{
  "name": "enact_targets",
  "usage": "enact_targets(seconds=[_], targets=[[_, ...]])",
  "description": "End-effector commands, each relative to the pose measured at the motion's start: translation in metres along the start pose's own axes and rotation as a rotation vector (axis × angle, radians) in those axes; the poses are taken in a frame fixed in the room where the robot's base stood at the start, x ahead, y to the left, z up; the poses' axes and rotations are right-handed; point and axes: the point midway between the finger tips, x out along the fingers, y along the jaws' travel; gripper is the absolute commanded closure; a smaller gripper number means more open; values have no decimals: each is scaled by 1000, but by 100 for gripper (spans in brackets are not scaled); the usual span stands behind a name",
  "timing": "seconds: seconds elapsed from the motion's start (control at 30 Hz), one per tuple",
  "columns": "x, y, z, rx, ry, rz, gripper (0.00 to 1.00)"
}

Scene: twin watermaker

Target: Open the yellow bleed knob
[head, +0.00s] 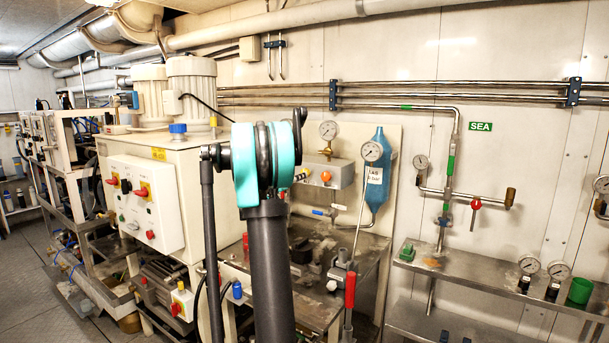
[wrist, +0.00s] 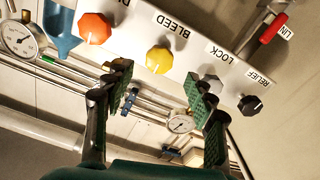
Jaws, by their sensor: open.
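The yellow bleed knob (wrist: 159,60) shows in the wrist view on a white panel (wrist: 140,40), beside the label BLEED. It is faceted and stands out from the panel. My gripper (wrist: 160,83) is open, with one green-padded finger to each side of the knob's position in the picture. The knob appears beyond the fingertips, between them, and I see no contact. In the head view my arm covers part of the panel region, and my gripper and the yellow knob cannot be made out clearly there.
An orange knob (wrist: 94,28) is left of the yellow one; a grey knob (wrist: 211,86) by LOCK and a black knob (wrist: 250,104) by RELIEF are right. A red-handled valve (wrist: 273,28) and gauge (wrist: 17,38) are near. A blue cylinder (head: 378,190) stands beside the panel.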

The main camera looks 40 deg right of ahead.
Motion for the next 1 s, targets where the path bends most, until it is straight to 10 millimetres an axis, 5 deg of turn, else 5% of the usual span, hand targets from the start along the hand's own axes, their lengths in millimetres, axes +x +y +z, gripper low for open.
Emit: enact_targets(seconds=[0.4, 0.83, 1.0], targets=[[66, 0, 0, 0, -1, 1, 44], [74, 0, 0, 0, 0, 0, 44], [74, 0, 0, 0, 0, 0, 65]])
